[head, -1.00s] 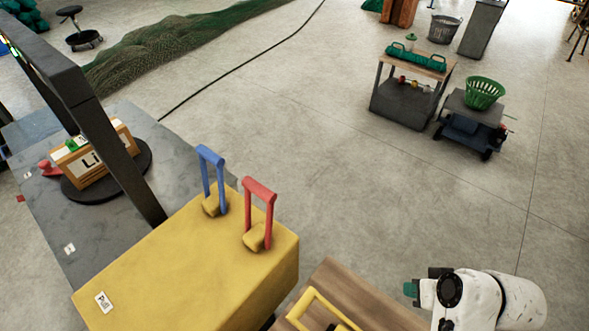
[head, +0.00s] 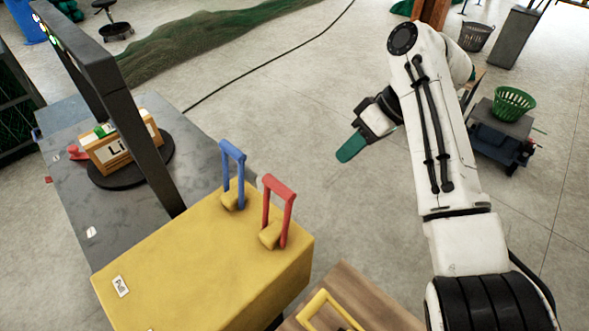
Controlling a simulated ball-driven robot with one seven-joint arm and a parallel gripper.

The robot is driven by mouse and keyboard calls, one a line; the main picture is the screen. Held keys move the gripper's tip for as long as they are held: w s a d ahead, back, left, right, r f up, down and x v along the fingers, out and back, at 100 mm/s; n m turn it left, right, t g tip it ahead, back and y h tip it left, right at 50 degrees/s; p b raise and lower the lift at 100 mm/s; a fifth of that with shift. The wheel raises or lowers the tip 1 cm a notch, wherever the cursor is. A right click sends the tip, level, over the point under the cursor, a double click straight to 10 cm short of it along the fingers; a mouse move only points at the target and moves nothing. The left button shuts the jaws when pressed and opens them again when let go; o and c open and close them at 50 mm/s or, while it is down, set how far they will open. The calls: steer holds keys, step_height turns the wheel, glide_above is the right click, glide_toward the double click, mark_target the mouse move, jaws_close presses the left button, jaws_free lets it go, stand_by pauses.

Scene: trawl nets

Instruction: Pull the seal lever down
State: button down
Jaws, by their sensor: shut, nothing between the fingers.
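A yellow box (head: 190,270) carries two upright U-shaped levers, a blue lever (head: 233,172) and a red lever (head: 278,208) to its right. A "Pull" label (head: 120,286) lies on the box top at its left end. I cannot tell from a label which of the two is the seal lever. My gripper (head: 350,148) has green fingertips and is shut and empty. It hangs over the open floor, to the right of both levers in the picture and apart from them.
A grey table (head: 75,200) holds a dark frame (head: 140,140) and a labelled box (head: 122,146) on a round black plate. A wooden surface (head: 370,300) with a yellow handle (head: 322,308) stands right of the yellow box. A cart with a green basket (head: 514,103) is behind my arm.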

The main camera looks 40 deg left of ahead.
step_height(320, 180, up, 6)
steer(key=a+n+g, duration=0.1)
steer(key=a, duration=0.1)
steer(key=shift+s+a+f, duration=0.15)
steer(key=shift+s+a, duration=0.1)
steer(key=shift+s, duration=0.2)
steer(key=s+a+f+p, duration=0.4)
steer(key=s+f, duration=0.4)
steer(key=f, duration=0.1)
steer(key=shift+p, duration=0.4)
steer(key=shift+a+f, duration=0.1)
steer(key=shift+f, duration=0.05)
